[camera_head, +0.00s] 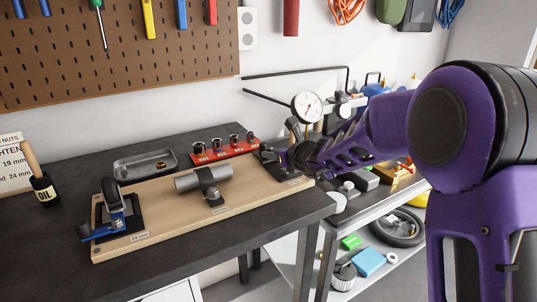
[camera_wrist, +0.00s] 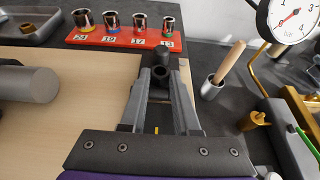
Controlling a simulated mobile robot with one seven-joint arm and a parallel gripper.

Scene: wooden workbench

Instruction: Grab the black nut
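My gripper (camera_wrist: 159,72) is at the right end of the wooden board, over a black plate there. It also shows in the head view (camera_head: 293,158), partly hidden by its own links. In the wrist view its two fingers are apart, with a small dark round piece (camera_wrist: 159,69) between the tips. This piece may be the black nut; its shape is hard to make out. A dark upright cylinder (camera_wrist: 161,51) stands just beyond the tips. I cannot tell whether the fingers touch the dark piece.
The wooden board (camera_head: 145,220) also carries a grey cylinder (camera_head: 203,178) in a clamp and a blue-handled fixture (camera_head: 113,215). Behind it are a red socket rack (camera_wrist: 125,38) and a metal tray (camera_head: 146,164). A dial gauge (camera_wrist: 289,17) and a wooden-handled brush (camera_wrist: 227,66) stand right.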

